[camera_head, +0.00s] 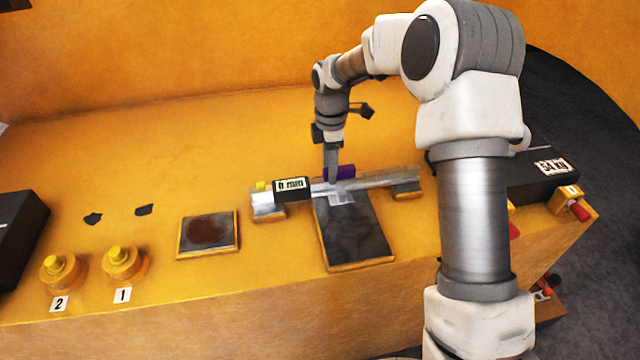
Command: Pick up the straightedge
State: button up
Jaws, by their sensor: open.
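A long, pale metal bar that looks like the straightedge (385,180) lies across the counter, with its right end over a small block (408,190) and its left part near a silver block with a yellow knob (268,203). A black readout marked "0 mm" (291,186) sits at its left part.
A purple object (346,171) is just behind the gripper. A dark framed plate (355,235) lies in front of the bar. A black box marked "34 kg" (545,175) is at right.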

jog(key=shift+f, duration=0.85)
grip_shut()
jog(key=shift+r, duration=0.15)
dwell(0.6)
